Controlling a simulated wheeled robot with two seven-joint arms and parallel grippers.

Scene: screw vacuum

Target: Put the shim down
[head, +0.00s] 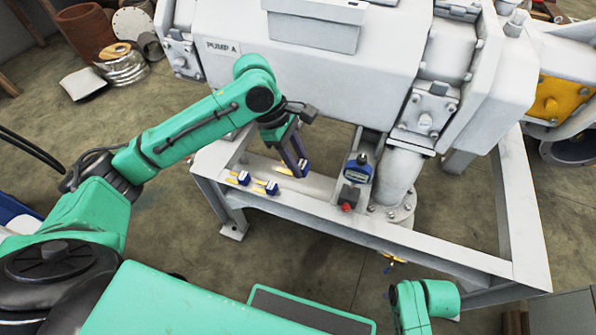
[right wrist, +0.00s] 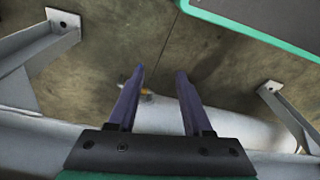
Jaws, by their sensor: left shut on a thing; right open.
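My left gripper (head: 301,170) is low over the frame's top rail, below the pump body, and is shut on a shim (head: 284,171). That shim looks like a thin yellow strip with a blue end, and the fingers partly hide it. I cannot tell whether it touches the rail. Two similar shims, one on the left (head: 243,178) and one on the right (head: 271,188), lie on the rail left of the gripper. My right gripper is open and empty in the right wrist view (right wrist: 160,76), above the floor and a grey frame bar.
The white pump (head: 310,55) labelled PUMP A stands close above the left gripper. A blue-and-black device (head: 358,168) and a red knob (head: 347,207) are to its right, beside a white pipe (head: 398,175). The grey frame (head: 440,258) surrounds open floor.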

